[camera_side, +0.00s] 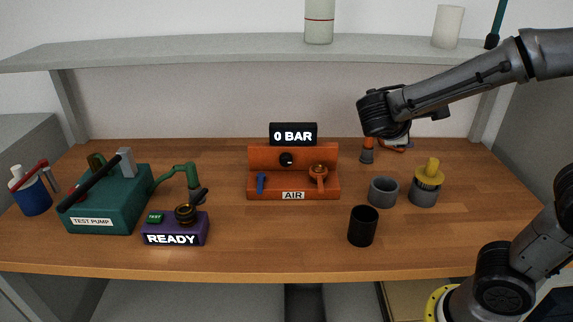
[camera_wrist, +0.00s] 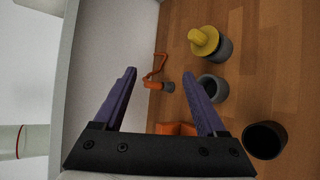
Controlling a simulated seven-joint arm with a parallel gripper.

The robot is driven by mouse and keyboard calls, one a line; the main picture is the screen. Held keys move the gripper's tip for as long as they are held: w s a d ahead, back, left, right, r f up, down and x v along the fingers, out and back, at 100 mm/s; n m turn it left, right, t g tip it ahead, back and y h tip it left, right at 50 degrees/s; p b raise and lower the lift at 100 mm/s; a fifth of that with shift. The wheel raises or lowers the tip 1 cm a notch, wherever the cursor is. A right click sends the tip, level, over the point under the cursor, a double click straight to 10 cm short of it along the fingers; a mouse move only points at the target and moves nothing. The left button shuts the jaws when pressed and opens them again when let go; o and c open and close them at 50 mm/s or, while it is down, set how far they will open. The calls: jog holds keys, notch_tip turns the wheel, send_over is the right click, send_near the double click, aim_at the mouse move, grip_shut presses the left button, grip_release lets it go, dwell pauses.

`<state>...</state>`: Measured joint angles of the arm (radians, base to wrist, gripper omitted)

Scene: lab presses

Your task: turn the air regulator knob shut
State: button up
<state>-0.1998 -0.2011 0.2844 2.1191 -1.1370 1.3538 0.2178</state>
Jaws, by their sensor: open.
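The orange air unit (camera_side: 266,157), labelled AIR, stands at the middle back of the bench in the side view. On it are a round black knob (camera_side: 286,160), a blue lever (camera_side: 260,183) and an orange-brown round handle (camera_side: 318,174). I cannot tell which is the regulator knob. A display (camera_side: 293,134) above reads 0 BAR. An orange piece (camera_wrist: 174,128), perhaps this unit, shows between my fingers in the wrist view. My gripper (camera_wrist: 158,72) is open and empty there. In the side view my wrist is high, right of the unit; its fingers cannot be made out.
A grey cup (camera_side: 383,192), a black cup (camera_side: 362,226) and a yellow-topped grey pot (camera_side: 426,182) stand right of the unit. A green test pump (camera_side: 105,205) and a purple READY box (camera_side: 175,230) stand left. A shelf (camera_side: 200,51) runs above the bench.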

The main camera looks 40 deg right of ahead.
jog(key=w+a+f+n+t+h, duration=0.25)
jog(key=w+a+n, duration=0.2)
jog(key=w, duration=0.35)
jog(key=w+a+f+n+t+h, duration=0.1)
jog(key=w+a+f+n+t, duration=0.35)
jog(key=w, duration=0.25)
jog(key=w+a+f+n+t+y, duration=0.2)
jog(key=w+a+f+n+t, duration=0.15)
jog(key=a+f, duration=0.25)
jog(key=n+y, duration=0.1)
jog(key=n, duration=0.3)
send_near(287, 162)
jog(key=shift+m+t, duration=0.25)
jog(key=shift+t, duration=0.1)
jog(key=v, duration=0.4)
jog(key=shift+s, duration=0.35)
jog(key=shift+a, duration=0.15)
jog(key=x, duration=1.3)
jog(key=shift+w+d+f, duration=0.2)
jog(key=shift+w, duration=0.1)
grip_shut()
